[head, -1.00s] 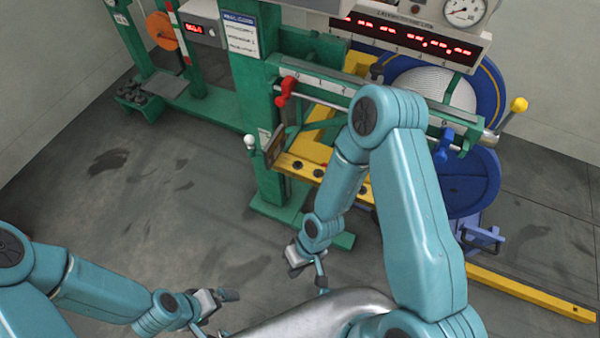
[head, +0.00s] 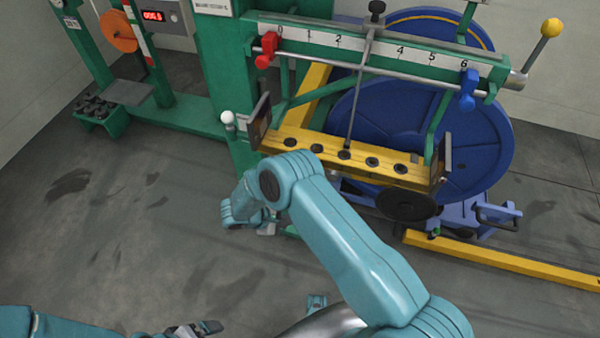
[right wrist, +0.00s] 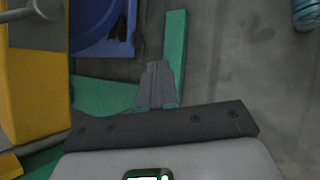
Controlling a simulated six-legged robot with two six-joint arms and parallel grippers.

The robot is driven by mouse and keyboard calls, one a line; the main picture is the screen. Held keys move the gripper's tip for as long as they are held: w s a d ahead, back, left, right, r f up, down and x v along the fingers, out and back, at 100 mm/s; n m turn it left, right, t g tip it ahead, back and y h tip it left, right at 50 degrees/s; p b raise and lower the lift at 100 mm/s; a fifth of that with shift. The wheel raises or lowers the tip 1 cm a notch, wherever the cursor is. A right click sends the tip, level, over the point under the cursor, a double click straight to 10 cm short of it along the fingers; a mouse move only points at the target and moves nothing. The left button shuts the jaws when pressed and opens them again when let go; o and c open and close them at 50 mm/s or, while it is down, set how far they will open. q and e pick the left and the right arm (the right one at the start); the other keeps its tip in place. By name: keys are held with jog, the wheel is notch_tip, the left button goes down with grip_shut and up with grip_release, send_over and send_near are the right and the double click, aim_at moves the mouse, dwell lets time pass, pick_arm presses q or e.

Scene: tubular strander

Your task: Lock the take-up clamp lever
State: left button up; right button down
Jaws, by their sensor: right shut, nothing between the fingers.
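The take-up reel (head: 420,120) is the big blue disc behind the green rail. Two handles are near it: a lever with a yellow ball (head: 550,27) at the rail's right end, tilted up and right, and a dark handle on a blue bracket (head: 497,215) low at the right. I cannot tell which is the clamp lever. My right gripper (head: 267,229) is left of both, apart from them and partly hidden by its arm. Its fingers show closed and empty in the right wrist view (right wrist: 157,84). My left gripper (head: 208,327) is at the bottom edge, its jaws unclear.
A white-knobbed lever (head: 228,119) is at the left post. A yellow floor bar (head: 500,262) lies right.

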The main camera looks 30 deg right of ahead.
jog(key=w+d+t+h+b, duration=0.1)
jog(key=w+t+h+b, duration=0.2)
jog(key=w+h+b, duration=0.35)
pick_arm(q)
notch_tip(320, 180, down, 11)
jog(key=b, duration=0.2)
pick_arm(e)
jog(key=w+a+r+m+h, duration=0.2)
jog(key=w+r+m+h, duration=0.2)
jog(key=r, duration=0.4)
jog(key=shift+w+a+r+m+t+h, duration=0.15)
jog(key=shift+a+r+m+t+h, duration=0.1)
jog(key=shift+m+t+h, duration=0.15)
pick_arm(q)
jog(key=shift+w, duration=0.1)
pick_arm(e)
jog(key=shift+d, duration=0.1)
pick_arm(q)
jog(key=shift+a+f+b, duration=0.15)
jog(key=shift+f+b, duration=0.1)
jog(key=shift+b, duration=0.15)
pick_arm(e)
jog(key=s+x, duration=0.2)
jog(key=x, duration=1)
jog(key=shift+s+d+r, duration=0.3)
jog(key=shift+d+r, duration=0.05)
jog(key=shift+d, duration=0.1)
jog(key=shift+d+r, duration=0.1)
jog(key=shift+d, duration=0.05)
